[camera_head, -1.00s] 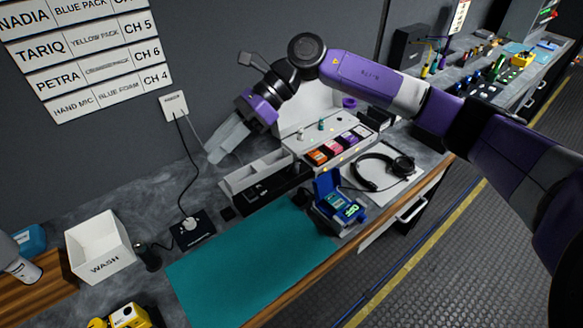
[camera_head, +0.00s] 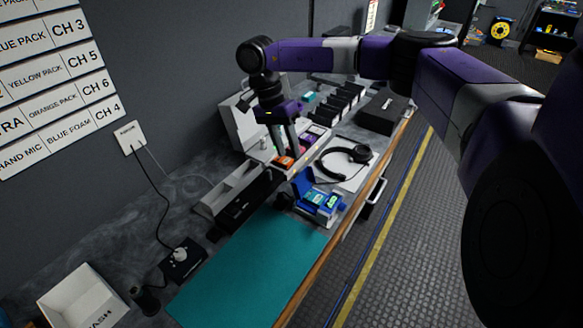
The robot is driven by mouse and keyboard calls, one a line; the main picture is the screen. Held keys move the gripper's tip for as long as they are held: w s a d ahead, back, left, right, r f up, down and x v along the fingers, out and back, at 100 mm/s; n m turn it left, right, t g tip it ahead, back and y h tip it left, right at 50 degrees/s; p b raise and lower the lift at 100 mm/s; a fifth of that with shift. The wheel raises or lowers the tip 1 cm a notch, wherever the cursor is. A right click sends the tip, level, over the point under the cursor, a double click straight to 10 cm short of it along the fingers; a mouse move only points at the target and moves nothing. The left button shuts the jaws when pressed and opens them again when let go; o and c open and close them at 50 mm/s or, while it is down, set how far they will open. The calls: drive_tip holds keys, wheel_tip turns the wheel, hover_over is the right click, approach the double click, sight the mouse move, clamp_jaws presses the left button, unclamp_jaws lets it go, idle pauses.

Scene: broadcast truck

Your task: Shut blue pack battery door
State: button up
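The blue pack (camera_head: 327,206) lies on the bench at the front edge of the teal mat's far end. Its blue battery door (camera_head: 303,184) stands raised on the left side, and a green-lit label or screen shows inside. My gripper (camera_head: 287,152) points down, above and behind the pack, over the tray of coloured packs. It is apart from the blue pack.
The headphones (camera_head: 346,158) lie on a white sheet right behind the pack. A grey open box (camera_head: 232,190) stands left of it. The teal mat (camera_head: 250,262) is clear.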

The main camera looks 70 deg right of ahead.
sight(296, 175)
drive_tip(key=p+x, duration=0.1)
drive_tip(key=x, duration=0.5)
drive_tip(key=shift+f, duration=0.35)
